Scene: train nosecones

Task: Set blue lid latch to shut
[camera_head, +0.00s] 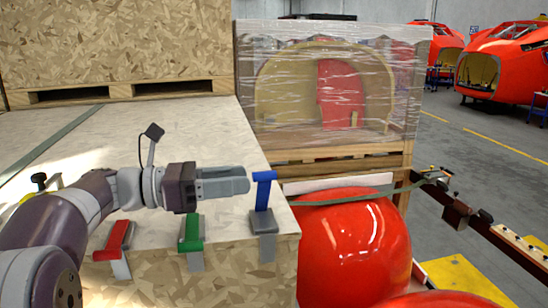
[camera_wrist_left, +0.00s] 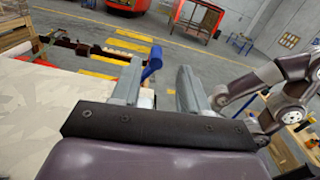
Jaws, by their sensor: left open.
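The blue lid latch (camera_head: 263,191) stands upright at the front right corner of the crate, above its grey bracket (camera_head: 264,222). Its handle has a crossbar on top. My left gripper (camera_head: 247,181) comes from the left and is open, its tips close to the blue handle. In the left wrist view the blue handle (camera_wrist_left: 152,63) shows between the two fingers (camera_wrist_left: 159,88), nearer the left one. I cannot tell whether they touch. My right gripper is not seen; what appears to be my other arm shows at the right of the wrist view.
The red latch (camera_head: 115,240) and green latch (camera_head: 191,233) sit along the same front edge, their handles lowered. A red nosecone (camera_head: 352,245) stands right of the crate (camera_head: 235,262). A wrapped crate (camera_head: 335,90) stands behind. The lid top (camera_head: 215,125) beyond my arm is mostly clear.

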